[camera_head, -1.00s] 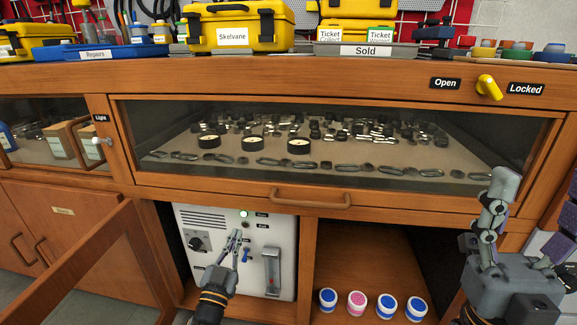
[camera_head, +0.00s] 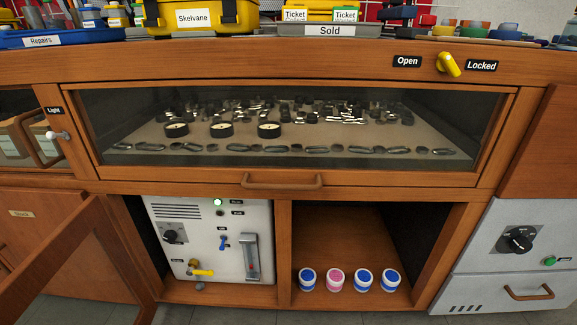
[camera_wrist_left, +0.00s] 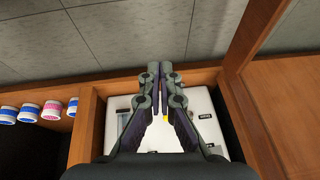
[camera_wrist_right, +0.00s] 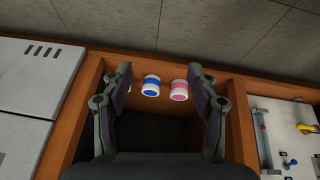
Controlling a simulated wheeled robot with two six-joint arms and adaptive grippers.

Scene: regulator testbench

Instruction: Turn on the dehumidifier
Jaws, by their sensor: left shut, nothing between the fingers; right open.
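The white panelled unit (camera_head: 200,212), which looks like the dehumidifier, stands in the lower left compartment, its cabinet door open. Its front has a lit green lamp (camera_head: 218,202), a dark button or lamp (camera_head: 220,213), a black knob (camera_head: 170,236), a blue toggle (camera_head: 223,242), a yellow valve handle (camera_head: 202,272) and a clear gauge (camera_head: 251,257). Its small labels are unreadable. My left gripper (camera_wrist_left: 160,70) is shut and empty, over the unit in the left wrist view and hiding part of it. My right gripper (camera_wrist_right: 160,75) is open and empty, before the jar compartment.
Several blue or pink lidded jars (camera_head: 335,280) stand in the compartment beside the unit. The open wooden door (camera_head: 75,262) juts out at left. A glass-fronted drawer (camera_head: 284,181) is above. A grey unit with a black knob (camera_head: 517,240) stands at right.

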